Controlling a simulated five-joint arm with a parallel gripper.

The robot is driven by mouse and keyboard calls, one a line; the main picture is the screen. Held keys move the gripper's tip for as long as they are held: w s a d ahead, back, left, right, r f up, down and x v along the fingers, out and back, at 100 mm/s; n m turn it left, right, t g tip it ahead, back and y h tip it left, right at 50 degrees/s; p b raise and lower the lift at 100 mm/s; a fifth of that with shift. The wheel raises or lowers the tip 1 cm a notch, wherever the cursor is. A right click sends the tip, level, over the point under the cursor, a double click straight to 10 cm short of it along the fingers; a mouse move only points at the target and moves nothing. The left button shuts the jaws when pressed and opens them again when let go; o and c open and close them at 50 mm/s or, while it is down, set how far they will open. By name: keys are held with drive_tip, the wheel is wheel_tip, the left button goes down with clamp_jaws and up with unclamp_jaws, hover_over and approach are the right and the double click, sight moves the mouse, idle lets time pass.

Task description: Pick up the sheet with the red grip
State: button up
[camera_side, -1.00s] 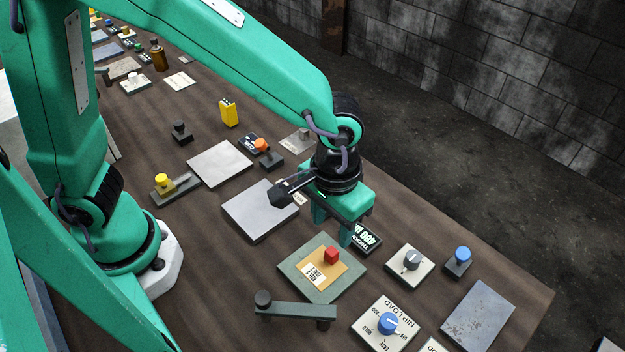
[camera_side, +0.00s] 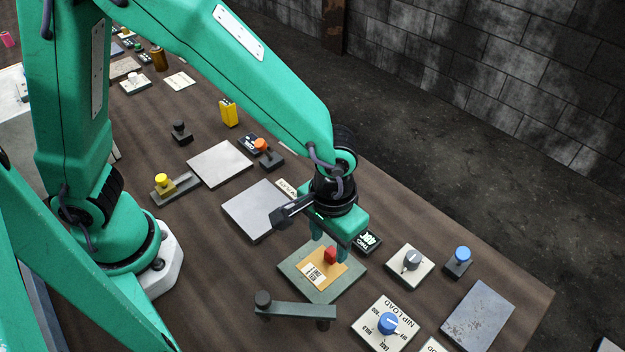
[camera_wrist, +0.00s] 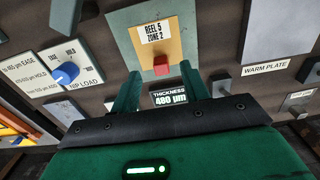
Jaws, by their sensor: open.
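The tan sheet (camera_side: 322,278) with the red grip (camera_side: 330,255) lies on a grey-green plate (camera_side: 296,279) in the side view. In the wrist view the sheet (camera_wrist: 173,48) shows its white "REEL 5 ZONE 2" label, with the red grip (camera_wrist: 161,66) at its near edge. My gripper (camera_side: 329,249) hangs just above the grip, its fingers open. In the wrist view my gripper (camera_wrist: 162,80) has one finger on each side of the grip's line, with nothing between them. The side view does not show clearly how high the fingertips are.
A thickness display (camera_side: 367,241) stands close behind my gripper. A dark bar handle (camera_side: 296,309) lies in front of the plate. The nip load dial (camera_side: 388,323) and a grey-knobbed panel (camera_side: 410,262) are to the right. A pale plate (camera_side: 256,211) is to the left.

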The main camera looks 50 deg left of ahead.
sight(328, 254)
drive_tip(key=shift+f, duration=1.55)
clamp_jaws()
